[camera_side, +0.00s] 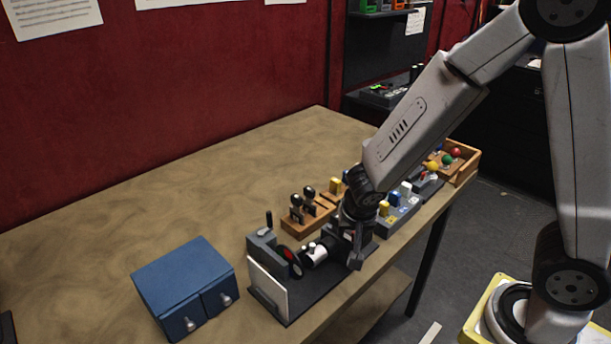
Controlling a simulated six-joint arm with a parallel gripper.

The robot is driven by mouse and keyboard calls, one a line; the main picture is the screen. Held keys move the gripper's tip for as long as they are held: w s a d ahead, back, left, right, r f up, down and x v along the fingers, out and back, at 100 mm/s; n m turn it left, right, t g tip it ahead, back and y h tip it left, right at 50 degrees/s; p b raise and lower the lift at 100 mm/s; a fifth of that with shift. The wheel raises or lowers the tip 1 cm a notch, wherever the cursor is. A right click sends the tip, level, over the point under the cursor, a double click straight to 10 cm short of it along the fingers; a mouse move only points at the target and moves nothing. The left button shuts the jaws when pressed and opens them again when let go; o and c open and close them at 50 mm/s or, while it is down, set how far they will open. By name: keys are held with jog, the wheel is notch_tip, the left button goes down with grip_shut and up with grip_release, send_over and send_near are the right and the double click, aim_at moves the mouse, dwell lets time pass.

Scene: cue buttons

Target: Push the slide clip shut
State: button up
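A small device on a black base (318,292) stands near the front edge of the table. It has an upright white plate (268,287), a grey block with a black lever (268,224), a dark disc with red (291,260) and a white cylinder (317,255). I cannot tell for sure which part is the slide clip. My gripper (355,262) points down over the right end of this base, just right of the white cylinder. Its fingers are small and partly hidden against dark parts, so their opening and any contact are unclear.
A blue cabinet (183,275) with two knobs stands left of the device. Behind are a wooden block with black-topped levers (305,215), a grey block with coloured buttons (399,214) and a wooden crate of coloured balls (466,163). The table's back left is clear.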

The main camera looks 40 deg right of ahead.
jog(key=shift+s+r, duration=0.1)
jog(key=shift+r, duration=0.05)
jog(key=v, duration=0.7)
jog(key=shift+r, duration=0.2)
dwell(0.4)
jog(key=shift+a, duration=0.1)
jog(key=shift+s, duration=0.1)
jog(key=s+d+f+n+y, duration=0.2)
jog(key=s+f+n+y, duration=0.1)
jog(key=n, duration=0.6)
jog(key=shift+s+d+f+g, duration=0.3)
jog(key=shift+s+f, duration=0.1)
jog(key=shift+s, duration=0.05)
dwell(0.3)
